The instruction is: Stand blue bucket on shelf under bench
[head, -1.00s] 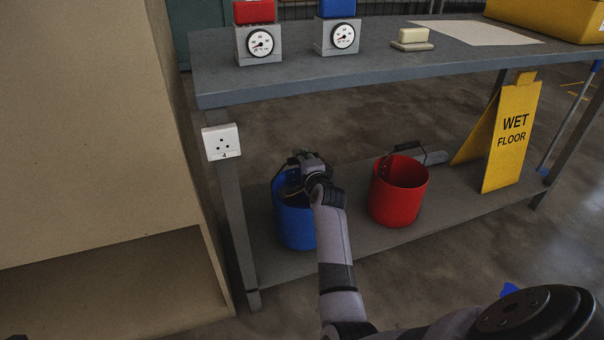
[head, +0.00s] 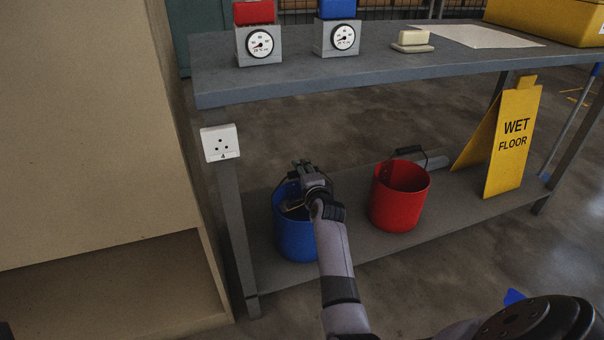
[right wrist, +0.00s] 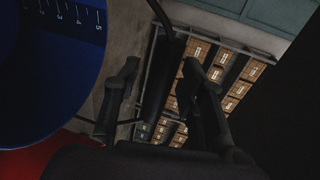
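The blue bucket (head: 296,240) stands upright on the low shelf (head: 350,252) under the bench (head: 400,75), near its left leg. Its wall with scale marks fills the upper left of the right wrist view (right wrist: 45,65). My right gripper (head: 303,168) is over the bucket's rim. In the right wrist view its two fingers (right wrist: 163,90) are spread apart, with the bucket's dark handle grip (right wrist: 160,80) showing between them. I see no clear contact on the grip. My left gripper is not in view.
A red bucket (head: 398,200) stands close to the right on the same shelf. A yellow wet-floor sign (head: 511,140) stands further right. A socket plate (head: 220,142) is at the left leg, beside a tan cabinet (head: 90,130). Gauges, soap and a yellow box are on the bench top.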

